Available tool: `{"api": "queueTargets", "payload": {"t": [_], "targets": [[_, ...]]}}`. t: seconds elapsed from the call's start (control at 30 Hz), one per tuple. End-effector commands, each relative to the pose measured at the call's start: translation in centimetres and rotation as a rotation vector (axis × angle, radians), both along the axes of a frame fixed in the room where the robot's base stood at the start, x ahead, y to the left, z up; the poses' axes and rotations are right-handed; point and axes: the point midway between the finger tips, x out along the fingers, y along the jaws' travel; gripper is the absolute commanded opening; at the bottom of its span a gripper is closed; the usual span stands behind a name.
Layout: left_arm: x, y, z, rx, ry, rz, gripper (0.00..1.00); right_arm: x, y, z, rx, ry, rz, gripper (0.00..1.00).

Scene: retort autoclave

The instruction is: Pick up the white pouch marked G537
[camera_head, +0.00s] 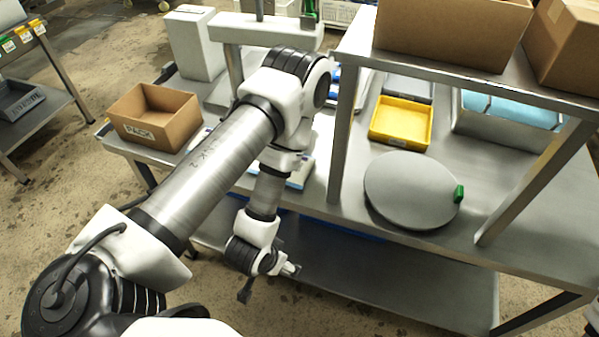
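No pouch with a readable G537 mark shows in the head view. A flat white thing with a blue edge (299,178) lies on the bench, partly hidden behind my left arm; I cannot tell what it is. My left gripper (268,283) hangs low in front of the bench, over the lower shelf. It is small and angled away, so its finger opening is unclear, and I see nothing held in it. My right gripper is out of view.
An open cardboard box marked PACK (158,136) stands at the left. A yellow bin (401,143), a round grey lid (408,207) with a green knob and a metal tray with light-blue contents (463,125) are on the right. A raised shelf (450,78) with boxes overhangs the bench.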

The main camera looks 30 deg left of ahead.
Motion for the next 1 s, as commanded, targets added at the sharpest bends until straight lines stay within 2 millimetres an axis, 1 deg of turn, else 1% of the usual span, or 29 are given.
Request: {"api": "queueTargets", "payload": {"t": [0.03, 0.07, 0.1, 0.17, 0.2, 0.27, 0.3, 0.33, 0.4, 0.47, 0.6, 0.7, 0.83, 0.9, 0.93, 1.0], "targets": [[2.1, 0.5, 0.9, 0.009, -0.109, 0.013, 0.92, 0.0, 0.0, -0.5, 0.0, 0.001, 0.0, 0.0], [3.6, 0.9, 1.8, 0.017, -0.188, 0.021, 0.92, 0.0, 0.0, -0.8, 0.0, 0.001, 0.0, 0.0], [5.6, 1.6, 3.2, 0.03, -0.297, 0.037, 0.92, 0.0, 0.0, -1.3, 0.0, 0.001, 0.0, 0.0], [8.3, 2.8, 5.7, 0.05, -0.459, 0.065, 0.92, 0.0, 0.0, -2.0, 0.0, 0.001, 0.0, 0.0], [9.8, 3.6, 7.4, 0.064, -0.561, 0.088, 0.92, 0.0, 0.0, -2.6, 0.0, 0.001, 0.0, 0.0], [11.6, 5.1, 9.8, 0.08, -0.694, 0.134, 0.92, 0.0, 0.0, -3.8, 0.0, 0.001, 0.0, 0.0], [12.2, 5.8, 10.6, 0.079, -0.726, 0.162, 0.92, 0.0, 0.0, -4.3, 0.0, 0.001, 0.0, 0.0], [12.5, 6.1, 10.9, 0.076, -0.737, 0.172, 0.92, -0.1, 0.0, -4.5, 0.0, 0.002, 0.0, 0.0], [13.0, 6.3, 11.3, 0.075, -0.754, 0.18, 0.92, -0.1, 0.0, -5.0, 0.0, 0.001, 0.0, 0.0], [13.4, 6.3, 11.1, 0.076, -0.756, 0.179, 0.92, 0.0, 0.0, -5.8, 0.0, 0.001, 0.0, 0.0], [14.5, 6.5, 10.4, 0.075, -0.757, 0.18, 0.92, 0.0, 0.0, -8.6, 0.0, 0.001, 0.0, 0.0], [15.0, 6.6, 10.4, 0.074, -0.754, 0.178, 0.92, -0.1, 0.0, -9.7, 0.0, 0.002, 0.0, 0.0], [15.8, 6.8, 10.6, 0.074, -0.752, 0.178, 0.92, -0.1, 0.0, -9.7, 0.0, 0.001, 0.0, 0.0], [17.0, 7.1, 10.5, 0.075, -0.752, 0.177, 0.92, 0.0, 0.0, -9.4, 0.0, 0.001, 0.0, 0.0], [17.5, 7.2, 10.6, 0.075, -0.752, 0.177, 0.92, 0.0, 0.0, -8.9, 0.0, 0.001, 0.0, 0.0], [18.7, 7.5, 10.0, 0.076, -0.751, 0.176, 0.92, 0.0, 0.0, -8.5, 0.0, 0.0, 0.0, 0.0]]}}
